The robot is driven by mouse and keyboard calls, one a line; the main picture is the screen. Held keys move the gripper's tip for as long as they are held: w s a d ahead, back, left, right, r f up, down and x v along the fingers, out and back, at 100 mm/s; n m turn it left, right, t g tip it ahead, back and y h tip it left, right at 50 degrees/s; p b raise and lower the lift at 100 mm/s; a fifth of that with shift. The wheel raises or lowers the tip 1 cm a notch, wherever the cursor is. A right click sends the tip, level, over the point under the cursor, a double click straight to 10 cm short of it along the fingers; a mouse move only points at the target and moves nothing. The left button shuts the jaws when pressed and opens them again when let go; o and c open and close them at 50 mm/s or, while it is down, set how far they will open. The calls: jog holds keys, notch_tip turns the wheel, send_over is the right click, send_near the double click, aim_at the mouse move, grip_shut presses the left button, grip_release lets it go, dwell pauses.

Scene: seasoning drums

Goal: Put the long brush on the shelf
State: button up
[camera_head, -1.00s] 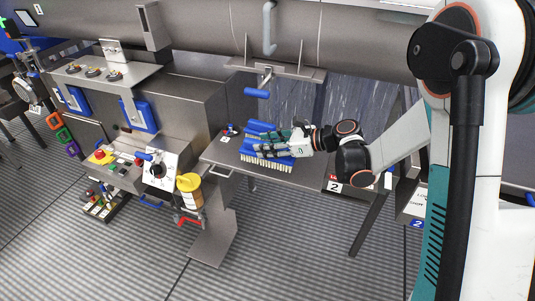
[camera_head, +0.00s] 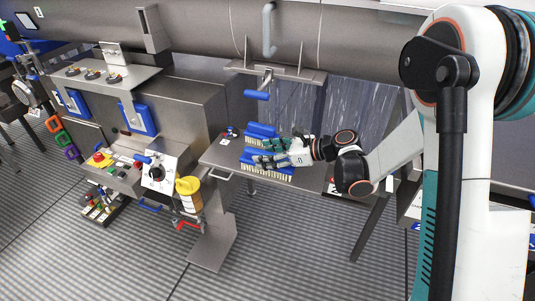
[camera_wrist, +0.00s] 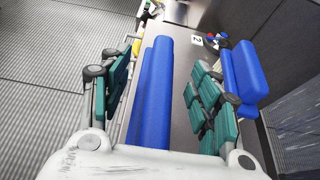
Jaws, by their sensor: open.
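Two blue-backed brushes with pale bristles lie on the grey metal table. The nearer, longer-looking brush (camera_head: 268,170) also shows in the wrist view (camera_wrist: 153,95), running lengthwise between my fingers. The other brush (camera_head: 262,130) is farther back; in the wrist view it (camera_wrist: 243,70) lies outside my right-hand fingers. My gripper (camera_head: 264,158) is open over the nearer brush, its teal-padded fingers (camera_wrist: 160,90) on either side of it, with gaps visible in the wrist view. Part of the nearer brush is hidden by my gripper in the head view. I cannot tell which surface is the shelf.
The metal table (camera_head: 228,160) has small red and blue items (camera_head: 230,132) at its far left corner. A yellow-lidded container (camera_head: 189,193) and a control box (camera_head: 157,170) stand to the left. A blue-handled hook (camera_head: 257,95) hangs above. Striped floor lies in front.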

jog(key=p+v, duration=0.3)
jog(key=v, duration=0.9)
jog(key=w+d+r+m+t, duration=0.1)
jog(key=w+r+m+t, duration=0.35)
jog(key=r, duration=0.65)
jog(key=w+d+r+m+t, duration=0.1)
jog(key=r+m+t, duration=0.6)
jog(key=r, duration=0.4)
jog(key=s+d+r+m+t+h, duration=0.3)
jog(key=d+r+m+h, duration=0.65)
jog(key=m, duration=0.85)
jog(key=s+d+f+m+g+h, duration=0.55)
jog(key=s+f+m, duration=0.4)
jog(key=m, duration=0.35)
jog(key=s+a+f+m+g+y, duration=0.1)
jog(key=s+a+f+m+g, duration=0.2)
jog(key=s+f, duration=0.2)
jog(key=s+a+f+m+g+y, duration=0.1)
jog(key=s+a+f+m+g, duration=0.2)
jog(key=s, duration=0.9)
notch_tip(320, 180, down, 3)
jog(key=shift+s+a+f+m+g, duration=0.25)
jog(key=shift+a+m, duration=0.2)
jog(key=shift+m, duration=0.3)
